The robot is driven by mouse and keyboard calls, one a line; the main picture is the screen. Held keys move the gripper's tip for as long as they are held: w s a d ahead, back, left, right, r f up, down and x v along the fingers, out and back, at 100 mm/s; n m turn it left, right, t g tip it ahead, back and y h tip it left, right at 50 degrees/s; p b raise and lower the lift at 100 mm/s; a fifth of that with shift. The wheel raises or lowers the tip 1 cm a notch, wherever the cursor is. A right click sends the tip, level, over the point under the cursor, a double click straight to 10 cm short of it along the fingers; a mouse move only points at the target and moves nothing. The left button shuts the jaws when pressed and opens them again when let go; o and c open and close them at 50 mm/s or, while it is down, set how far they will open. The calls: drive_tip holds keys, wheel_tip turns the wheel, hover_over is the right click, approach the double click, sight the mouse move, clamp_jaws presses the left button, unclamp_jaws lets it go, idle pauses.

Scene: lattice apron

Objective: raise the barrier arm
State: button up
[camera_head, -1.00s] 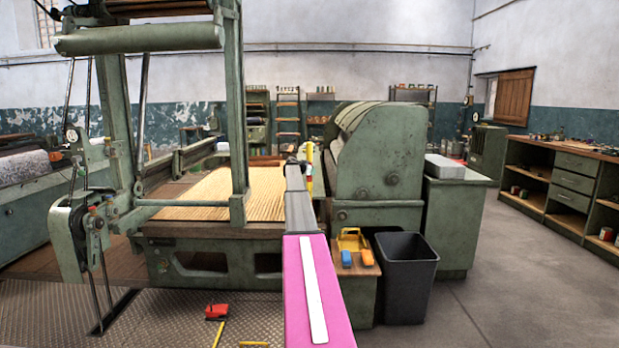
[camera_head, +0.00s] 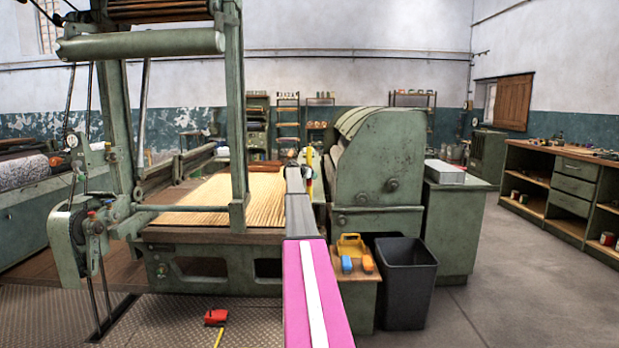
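A green machine frame (camera_head: 237,120) stands at the left over a pale yellow slatted apron (camera_head: 262,190). A green horizontal bar (camera_head: 185,208) crosses low in front of the apron, joined to the left upright. I cannot tell for sure which part is the barrier arm. A thin yellow upright piece (camera_head: 309,158) shows by the far end of my arm. My pink and grey arm reaches forward from the bottom middle, right of the apron. Its far end is small and foreshortened, so my gripper's fingers cannot be made out, nor whether they touch anything.
A green rounded machine (camera_head: 378,165) stands right of my arm. A small wooden stand (camera_head: 360,295) with yellow, blue and orange items and a black bin (camera_head: 405,285) are in front of it. A red pedal (camera_head: 216,317) lies on the floor plate. Floor at the right is clear.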

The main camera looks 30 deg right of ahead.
drive_tip(key=shift+w, duration=0.15)
drive_tip(key=v, duration=1.1)
